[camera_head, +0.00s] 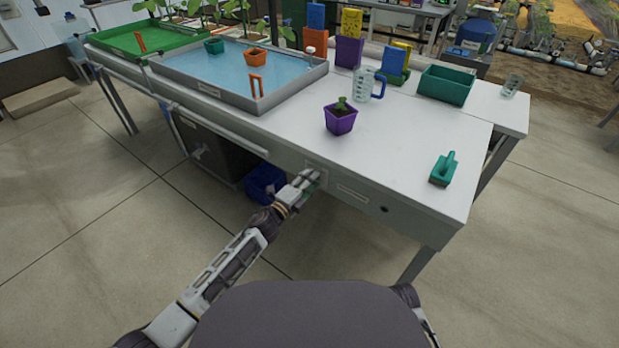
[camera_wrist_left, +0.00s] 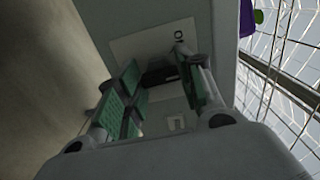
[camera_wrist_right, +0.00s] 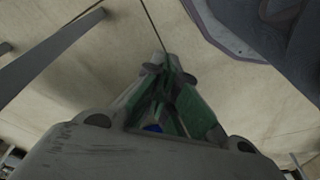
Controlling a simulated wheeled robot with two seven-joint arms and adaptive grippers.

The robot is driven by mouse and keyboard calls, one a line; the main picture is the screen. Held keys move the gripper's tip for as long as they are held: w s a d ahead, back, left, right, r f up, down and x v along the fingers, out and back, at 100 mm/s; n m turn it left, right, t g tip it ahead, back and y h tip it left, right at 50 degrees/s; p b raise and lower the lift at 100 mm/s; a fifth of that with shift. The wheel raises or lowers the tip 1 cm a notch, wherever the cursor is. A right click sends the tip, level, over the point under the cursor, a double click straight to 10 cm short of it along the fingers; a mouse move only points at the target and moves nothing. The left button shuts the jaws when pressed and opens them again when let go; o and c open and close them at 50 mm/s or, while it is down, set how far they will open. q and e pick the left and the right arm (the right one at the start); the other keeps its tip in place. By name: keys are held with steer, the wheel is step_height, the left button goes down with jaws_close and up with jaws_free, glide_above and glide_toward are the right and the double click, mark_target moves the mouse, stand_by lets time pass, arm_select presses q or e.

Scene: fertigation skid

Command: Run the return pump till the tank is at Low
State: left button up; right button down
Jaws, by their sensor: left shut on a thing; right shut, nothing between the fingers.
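My left gripper (camera_head: 311,178) is at the front face of the white bench. In the left wrist view its green-padded fingers (camera_wrist_left: 160,82) are shut on a small black switch (camera_wrist_left: 160,77), set on a pale plate with partly hidden markings. The wide grey-rimmed tray (camera_head: 235,99) on the bench holds light-blue water; I cannot read a level on it. A dark open space under the bench holds a blue container (camera_head: 265,180). The pump itself cannot be made out. My right gripper (camera_wrist_right: 166,78) is shut and empty above the floor.
A green tray (camera_head: 120,42) is at far left. The floor in front is clear.

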arm_select(q)
steer(key=shift+f+n+p, duration=0.15)
steer(key=shift+n+p, duration=2.55)
steer(key=shift+n, duration=1.8)
arm_select(e)
steer(key=s+d+f, duration=0.1)
steer(key=d+f, duration=0.1)
steer(key=f, duration=0.5)
steer(key=s+d+f, duration=0.1)
steer(key=d+f, duration=0.1)
steer(key=f, duration=0.5)
steer(key=shift+s+f+h, duration=0.3)
steer(key=shift+s+f, duration=0.05)
steer(key=shift+s, duration=0.05)
steer(key=shift+d, duration=0.1)
arm_select(q)
steer(key=o, duration=1)
steer(key=shift+v, duration=6)
